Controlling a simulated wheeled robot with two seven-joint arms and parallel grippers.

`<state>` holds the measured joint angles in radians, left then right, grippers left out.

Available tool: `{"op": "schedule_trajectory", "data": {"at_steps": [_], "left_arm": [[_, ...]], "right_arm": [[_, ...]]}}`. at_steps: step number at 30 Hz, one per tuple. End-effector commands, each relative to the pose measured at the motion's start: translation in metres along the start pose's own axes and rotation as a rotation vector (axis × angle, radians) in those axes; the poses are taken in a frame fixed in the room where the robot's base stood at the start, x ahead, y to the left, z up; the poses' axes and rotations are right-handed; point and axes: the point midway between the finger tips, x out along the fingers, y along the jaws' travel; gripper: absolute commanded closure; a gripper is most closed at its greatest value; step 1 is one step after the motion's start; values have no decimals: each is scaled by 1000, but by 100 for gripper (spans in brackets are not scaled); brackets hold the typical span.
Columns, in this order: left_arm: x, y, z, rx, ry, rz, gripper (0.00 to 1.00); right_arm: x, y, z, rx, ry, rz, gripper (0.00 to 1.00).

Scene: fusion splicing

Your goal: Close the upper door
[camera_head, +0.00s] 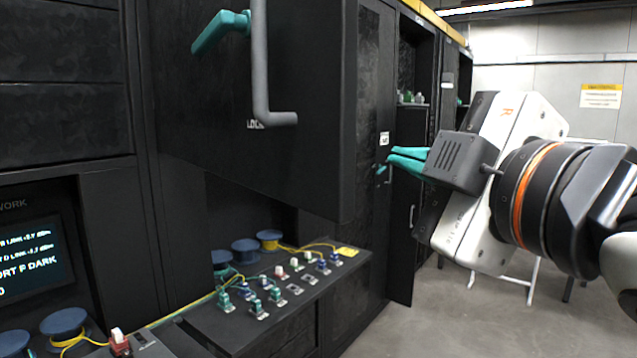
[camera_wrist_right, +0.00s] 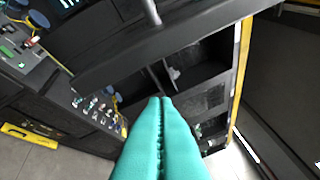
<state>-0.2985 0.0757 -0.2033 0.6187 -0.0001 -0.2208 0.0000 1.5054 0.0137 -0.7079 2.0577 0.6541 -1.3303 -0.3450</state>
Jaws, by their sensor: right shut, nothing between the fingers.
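The upper door (camera_head: 290,60) is a large black panel, standing open and jutting out from the cabinet above the connector shelf. It carries a grey bent handle (camera_head: 260,80), a teal lever (camera_head: 222,32) and lettering partly covered by the handle. My right gripper (camera_head: 392,161) has teal fingers pressed together, empty, to the right of the door's free edge and apart from it in the picture. In the right wrist view, the shut fingers (camera_wrist_right: 160,100) point towards the dark door edge (camera_wrist_right: 150,45), with the grey handle (camera_wrist_right: 152,12) beyond. My left gripper is not in view.
Below the door, a sloped shelf (camera_head: 240,325) holds several coloured connectors, with blue spools (camera_head: 245,250) and yellow cable behind. A screen (camera_head: 30,255) is at the left. More black cabinets (camera_head: 372,90) stand beyond. Open grey floor (camera_head: 410,330) lies at the lower right.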

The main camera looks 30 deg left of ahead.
Motion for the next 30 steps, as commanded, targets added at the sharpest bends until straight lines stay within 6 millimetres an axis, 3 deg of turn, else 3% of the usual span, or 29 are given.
{"op": "schedule_trajectory", "data": {"at_steps": [1, 3, 7, 11, 17, 27, 30], "left_arm": [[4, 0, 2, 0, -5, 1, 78], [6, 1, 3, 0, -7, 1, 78], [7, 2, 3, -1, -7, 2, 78], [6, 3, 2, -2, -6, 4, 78], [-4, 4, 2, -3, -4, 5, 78], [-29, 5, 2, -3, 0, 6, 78], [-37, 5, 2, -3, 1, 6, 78]], "right_arm": [[-20, 11, 32, -119, -29, 4, 100], [-40, 26, 59, -243, -50, 14, 100], [-65, 48, 85, -398, -65, 25, 100], [-72, 56, 94, -459, -71, 28, 100], [-48, 56, 97, -461, -70, 32, 100], [25, 57, 101, -455, -68, 31, 100], [31, 50, 85, -453, -64, 29, 100]]}}
